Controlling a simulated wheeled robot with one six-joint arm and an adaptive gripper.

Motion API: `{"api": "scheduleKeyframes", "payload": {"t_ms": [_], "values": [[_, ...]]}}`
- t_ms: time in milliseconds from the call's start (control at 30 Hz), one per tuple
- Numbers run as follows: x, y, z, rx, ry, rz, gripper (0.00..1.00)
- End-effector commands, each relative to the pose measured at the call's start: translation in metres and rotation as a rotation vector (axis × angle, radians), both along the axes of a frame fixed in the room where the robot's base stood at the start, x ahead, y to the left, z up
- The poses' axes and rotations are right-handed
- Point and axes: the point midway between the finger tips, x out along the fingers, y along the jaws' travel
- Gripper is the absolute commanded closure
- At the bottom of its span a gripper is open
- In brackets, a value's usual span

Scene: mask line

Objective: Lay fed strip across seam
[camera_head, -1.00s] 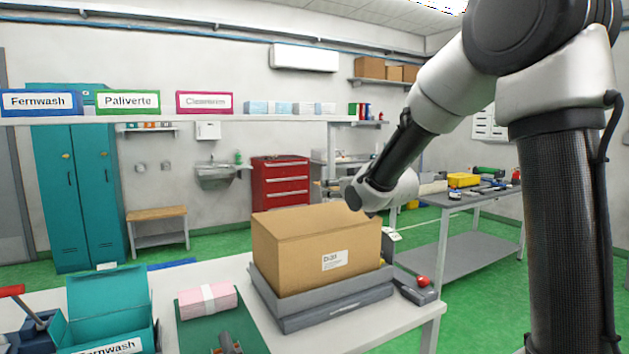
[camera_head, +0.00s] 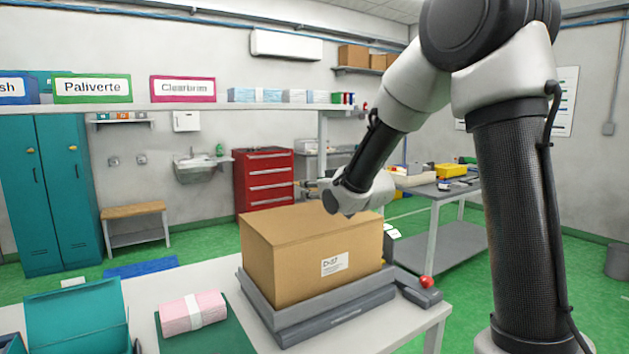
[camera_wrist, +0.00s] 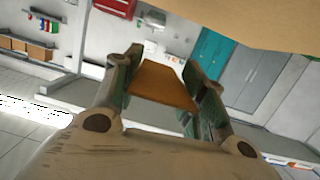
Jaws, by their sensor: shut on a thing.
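A closed cardboard box (camera_head: 285,262) with a white label stands on a grey platform (camera_head: 340,318) at the front of the table. I cannot make out its seam. My gripper is beyond the box's top edge in the head view, its fingertips not clear there. In the wrist view my gripper (camera_wrist: 165,85) is shut on an orange-brown strip (camera_wrist: 160,88), which spans between the two fingers. The box also shows in the wrist view (camera_wrist: 260,20) along the upper right, apart from the strip as far as I can tell.
A pink pack (camera_head: 193,313) with a white band lies on a green mat left of the box. A teal carton (camera_head: 75,315) stands open further left. A grey device with a red knob (camera_head: 426,282) is right of the platform. A shelf crosses behind.

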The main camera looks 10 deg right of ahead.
Motion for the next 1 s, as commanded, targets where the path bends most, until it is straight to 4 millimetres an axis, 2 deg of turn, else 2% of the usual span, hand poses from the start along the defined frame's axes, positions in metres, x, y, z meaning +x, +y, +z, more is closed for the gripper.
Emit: {"api": "scheduleKeyframes", "payload": {"t_ms": [300, 500, 1000], "values": [[0.0, 0.0, -0.036, -0.002, 0.003, 0.001, 0.66], [0.0, 0.0, -0.052, 0.0, 0.002, 0.001, 0.66], [0.0, 0.0, -0.058, 0.0, 0.0, 0.0, 0.66]]}}
